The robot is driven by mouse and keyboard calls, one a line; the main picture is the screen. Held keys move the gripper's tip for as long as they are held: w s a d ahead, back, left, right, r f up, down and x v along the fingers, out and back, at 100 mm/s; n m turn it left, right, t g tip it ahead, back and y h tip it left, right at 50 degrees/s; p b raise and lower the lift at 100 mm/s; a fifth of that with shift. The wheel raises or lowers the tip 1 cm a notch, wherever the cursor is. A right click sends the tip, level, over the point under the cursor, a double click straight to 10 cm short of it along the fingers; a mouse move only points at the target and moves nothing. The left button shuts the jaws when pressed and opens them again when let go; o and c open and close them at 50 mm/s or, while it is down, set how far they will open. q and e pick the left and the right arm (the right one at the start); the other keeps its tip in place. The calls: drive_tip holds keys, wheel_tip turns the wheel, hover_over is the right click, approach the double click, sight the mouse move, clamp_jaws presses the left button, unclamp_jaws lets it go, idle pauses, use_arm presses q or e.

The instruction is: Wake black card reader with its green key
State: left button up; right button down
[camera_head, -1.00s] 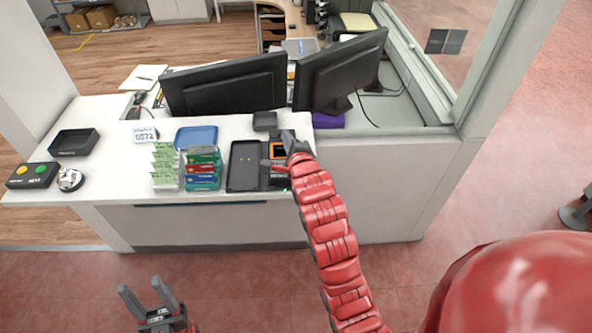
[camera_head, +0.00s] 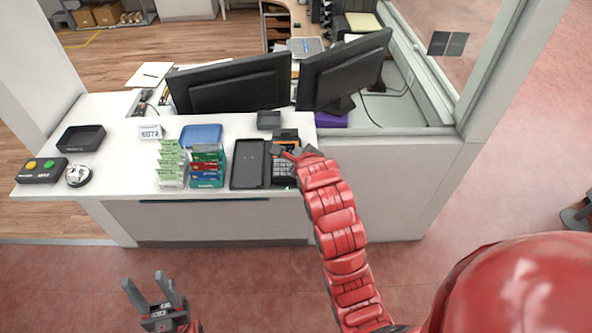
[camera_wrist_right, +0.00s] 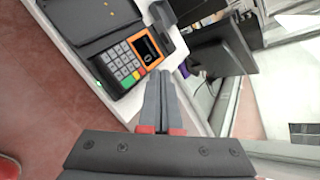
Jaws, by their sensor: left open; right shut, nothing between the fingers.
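The black card reader (camera_head: 285,172) lies near the counter's front edge, with an orange frame at its screen end. In the right wrist view the card reader (camera_wrist_right: 122,64) shows grey keys, a dark screen and a green key (camera_wrist_right: 129,81) at a keypad corner. My right gripper (camera_wrist_right: 163,76) is shut and empty, its tips beside the screen end and apart from the green key. My left gripper (camera_head: 151,282) is open and empty, low in front of the counter.
A black tray (camera_head: 247,164) lies directly left of the reader, and a small dark box (camera_head: 268,120) stands behind it. Card racks (camera_head: 207,166), a blue tray (camera_head: 201,134) and a button box (camera_head: 42,170) are further left. Monitors (camera_head: 345,72) stand behind.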

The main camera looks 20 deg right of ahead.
drive_tip(key=f, duration=0.2)
drive_tip(key=w+f, duration=0.1)
drive_tip(key=f, duration=0.1)
drive_tip(key=shift+d+f+p, duration=0.2)
drive_tip(key=shift+f+p, duration=0.1)
drive_tip(key=shift+f, duration=0.05)
drive_tip(key=shift+w+f+b, duration=0.1)
drive_tip(key=shift+f+b, duration=0.5)
drive_tip(key=shift+f, duration=0.15)
drive_tip(key=shift+w+f+b, duration=0.25)
drive_tip(key=shift+f+b, duration=0.4)
drive_tip(key=shift+f, duration=0.1)
drive_tip(key=shift+r, duration=0.1)
idle(0.4)
drive_tip(key=shift+w+f+b, duration=0.1)
drive_tip(key=shift+f+b, duration=0.4)
drive_tip(key=shift+b, duration=0.2)
